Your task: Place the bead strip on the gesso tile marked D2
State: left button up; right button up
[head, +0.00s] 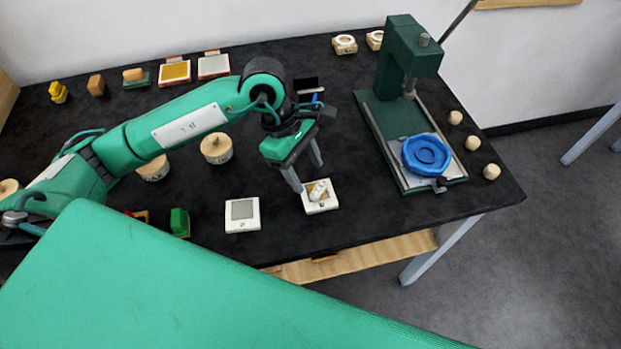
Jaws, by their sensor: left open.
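The marks on both are too small to read, so I cannot tell which is D2. My left gripper (308,176) points down just above the pale piece, fingers apart. I see nothing held between them; whether a finger touches the piece is unclear. My right gripper is out of view.
A dark green press-like stand (405,115) with a blue round piece (426,155) stands to the right. Round wooden blocks (216,148) sit left of the gripper, a small green block (179,222) near the front. Yellow and white trays (213,66) line the back.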

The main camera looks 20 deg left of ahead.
pick_arm(q)
jog(key=v, duration=0.8)
jog(key=shift+b, duration=0.4)
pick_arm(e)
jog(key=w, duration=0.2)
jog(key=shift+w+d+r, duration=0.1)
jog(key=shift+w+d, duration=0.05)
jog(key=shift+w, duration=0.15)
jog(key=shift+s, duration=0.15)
